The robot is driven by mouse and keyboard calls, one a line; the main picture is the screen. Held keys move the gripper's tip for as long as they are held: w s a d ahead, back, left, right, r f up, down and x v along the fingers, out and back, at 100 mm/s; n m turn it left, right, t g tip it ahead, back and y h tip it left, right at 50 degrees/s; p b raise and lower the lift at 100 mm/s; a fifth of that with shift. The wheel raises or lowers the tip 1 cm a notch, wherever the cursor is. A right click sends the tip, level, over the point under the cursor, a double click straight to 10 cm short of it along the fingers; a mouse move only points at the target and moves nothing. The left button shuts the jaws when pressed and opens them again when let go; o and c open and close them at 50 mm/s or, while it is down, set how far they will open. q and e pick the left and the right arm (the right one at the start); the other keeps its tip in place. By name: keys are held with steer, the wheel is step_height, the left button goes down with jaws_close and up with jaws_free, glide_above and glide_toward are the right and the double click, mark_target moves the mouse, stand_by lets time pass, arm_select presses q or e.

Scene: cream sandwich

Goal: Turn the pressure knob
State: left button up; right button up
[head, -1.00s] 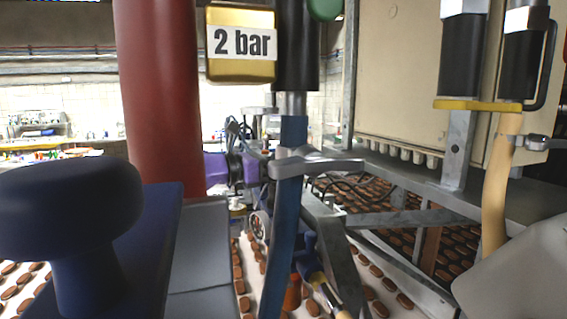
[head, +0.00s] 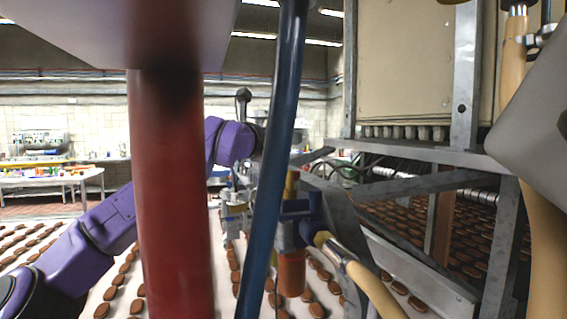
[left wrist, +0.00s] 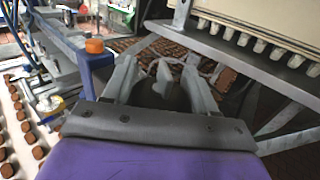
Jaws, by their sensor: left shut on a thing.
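My left gripper (left wrist: 160,84) shows in the left wrist view, its two grey fingers on either side of a dark rounded thing, which appears to be the pressure knob (left wrist: 163,97). The fingers and the gripper's own body hide much of it, so its setting cannot be read. In the head view my purple left arm reaches in behind the red column, and its dark wrist end (head: 259,138) is partly behind the blue hose. The knob cannot be made out there. My right gripper is not in view.
A red column (head: 170,200) and blue hose (head: 270,170) stand in the foreground. A cylinder with an orange lower part (head: 291,272) stands beside the grey metal frame (head: 405,185). Rows of brown biscuits (head: 110,292) lie on the pale belt. An orange cap (left wrist: 95,46) shows left of the gripper.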

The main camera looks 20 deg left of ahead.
arm_select(q)
steer(key=n+y+b, duration=0.1)
steer(key=n+y, duration=0.1)
steer(key=y, duration=0.1)
steer(key=shift+f+t+b, duration=0.2)
steer(key=shift+t+b, duration=0.1)
steer(key=shift+b, duration=0.05)
steer(key=shift+a+r+n+y+b, duration=0.15)
steer(key=shift+n+y, duration=0.25)
steer(key=shift+y, duration=0.25)
steer(key=shift+a+n+y+b, duration=0.15)
steer(key=shift+n+y, duration=0.25)
steer(key=shift+y, duration=0.25)
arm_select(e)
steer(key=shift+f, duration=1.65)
arm_select(q)
steer(key=shift+y, duration=0.3)
steer(key=o, duration=0.8)
steer(key=shift+c, duration=0.2)
steer(key=shift+o, duration=1)
steer(key=shift+w, duration=0.2)
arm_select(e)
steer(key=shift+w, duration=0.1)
